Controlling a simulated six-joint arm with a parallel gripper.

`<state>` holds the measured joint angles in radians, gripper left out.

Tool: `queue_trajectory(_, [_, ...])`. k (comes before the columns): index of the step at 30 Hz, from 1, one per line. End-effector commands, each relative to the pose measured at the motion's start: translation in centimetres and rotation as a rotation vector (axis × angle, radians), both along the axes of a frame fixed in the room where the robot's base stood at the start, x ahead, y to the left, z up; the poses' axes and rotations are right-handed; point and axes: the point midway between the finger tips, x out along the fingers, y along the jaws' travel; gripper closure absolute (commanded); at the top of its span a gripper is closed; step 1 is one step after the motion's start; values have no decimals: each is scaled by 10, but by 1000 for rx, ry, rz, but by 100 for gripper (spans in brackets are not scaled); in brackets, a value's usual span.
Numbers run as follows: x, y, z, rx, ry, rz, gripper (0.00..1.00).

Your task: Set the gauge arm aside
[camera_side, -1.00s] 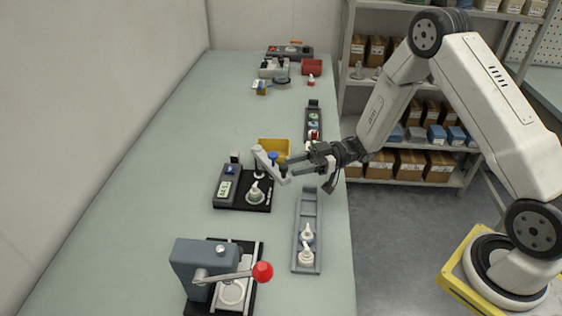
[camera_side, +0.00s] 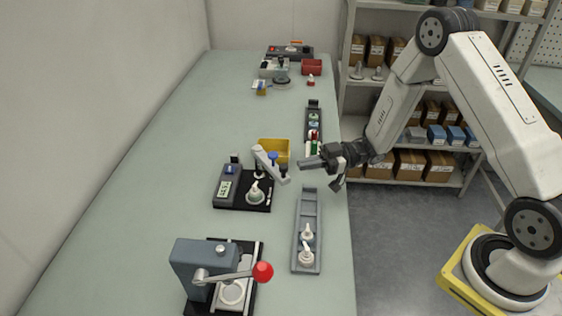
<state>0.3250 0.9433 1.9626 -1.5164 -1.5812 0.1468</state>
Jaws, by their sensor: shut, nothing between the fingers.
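The gauge (camera_side: 226,189) stands mid-bench on a black base plate, with a display on its left block. Its white gauge arm (camera_side: 264,161) is raised above the base and slants down to the right, ending beside a dark tip. A white cap part with a nozzle (camera_side: 256,193) sits on the base plate below the arm. My gripper (camera_side: 301,164) is shut and empty, just right of the arm's end with a small gap between them. It hangs above the bench near its right edge.
A yellow bin (camera_side: 274,147) stands just behind the gauge arm. A grey tray (camera_side: 309,212) with two white nozzle parts lies at front right. A lever press (camera_side: 196,262) with a red knob stands in front. The bench's left side is clear.

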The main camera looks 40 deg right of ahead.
Motion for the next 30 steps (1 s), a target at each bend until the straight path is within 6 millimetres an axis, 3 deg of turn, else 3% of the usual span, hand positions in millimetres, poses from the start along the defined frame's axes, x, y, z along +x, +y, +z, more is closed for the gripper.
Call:
queue_trajectory(17, [-29, 28, 3, -166, -480, -210, 100])
queue_trajectory(30, [-57, 39, 2, -462, -842, -377, 100])
